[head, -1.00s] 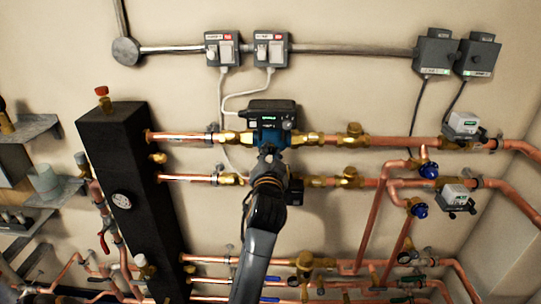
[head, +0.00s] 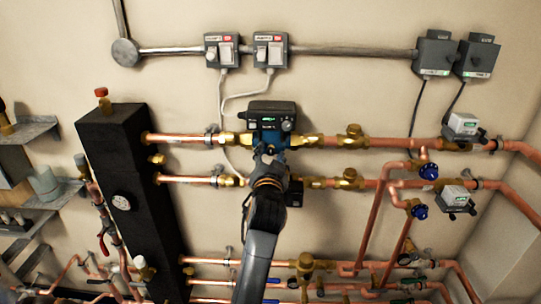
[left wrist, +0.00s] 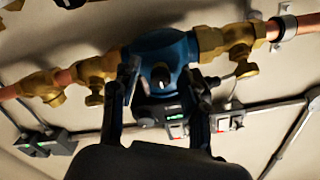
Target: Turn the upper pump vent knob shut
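The upper pump (head: 272,118) sits on the top copper pipe, with a blue body and a black control box with a lit green display. My left gripper (head: 268,152) is just below the control box, in front of the pump's lower part, and hides some of it. In the left wrist view, the blue pump body (left wrist: 169,46) lies ahead of the gripper (left wrist: 162,76). My right gripper is not in view.
A lower pump (head: 294,194) is mostly hidden behind my left arm. Brass valves (head: 352,136) and copper pipes flank the pumps. A black column with a gauge (head: 121,201) stands left. Blue-handled valves (head: 428,171) are at right. Two switch boxes (head: 270,50) hang above.

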